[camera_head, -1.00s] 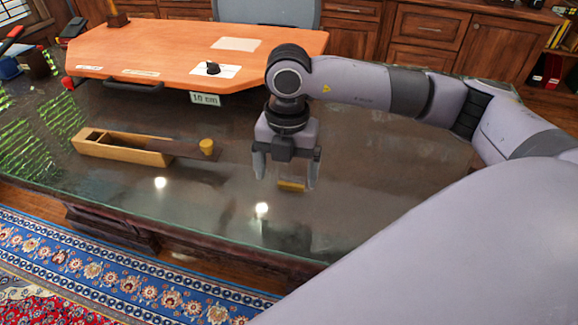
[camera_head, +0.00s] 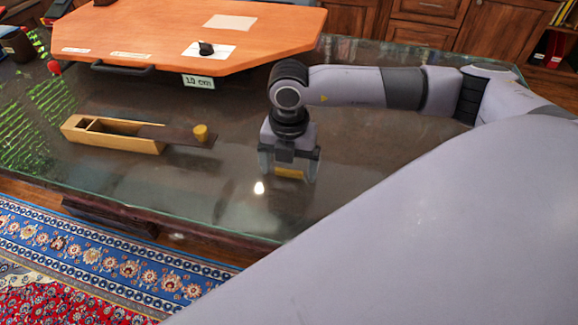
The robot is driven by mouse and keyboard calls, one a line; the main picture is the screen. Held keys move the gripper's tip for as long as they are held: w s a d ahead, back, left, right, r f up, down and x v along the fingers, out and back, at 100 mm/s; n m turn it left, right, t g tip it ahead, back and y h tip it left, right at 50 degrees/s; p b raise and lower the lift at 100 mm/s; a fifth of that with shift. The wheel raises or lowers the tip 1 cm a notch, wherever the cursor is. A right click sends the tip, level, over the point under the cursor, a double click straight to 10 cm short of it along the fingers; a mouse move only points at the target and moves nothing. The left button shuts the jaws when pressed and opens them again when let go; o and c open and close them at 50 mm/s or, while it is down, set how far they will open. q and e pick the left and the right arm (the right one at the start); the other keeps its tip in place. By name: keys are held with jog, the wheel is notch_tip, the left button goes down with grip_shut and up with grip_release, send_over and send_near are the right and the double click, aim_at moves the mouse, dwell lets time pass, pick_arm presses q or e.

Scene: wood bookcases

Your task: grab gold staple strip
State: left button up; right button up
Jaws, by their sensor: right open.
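The gold staple strip (camera_head: 289,173) is a small yellow-gold bar lying on the dark glass-topped desk (camera_head: 210,195). It shows between the fingers of my right gripper (camera_head: 288,172). That gripper points down, open, with one finger to the left of the strip and one to the right. The gripper body hides part of the strip's upper side. I cannot tell whether the fingers touch it. My left gripper is not in view.
A wooden box (camera_head: 115,136) with a dark sliding lid and a yellow knob (camera_head: 200,132) lies to the left. An orange board (camera_head: 190,35) with a "10 cm" label (camera_head: 198,82) is at the back.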

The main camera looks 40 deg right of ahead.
jog(key=c, duration=1.1)
jog(key=shift+r, duration=0.15)
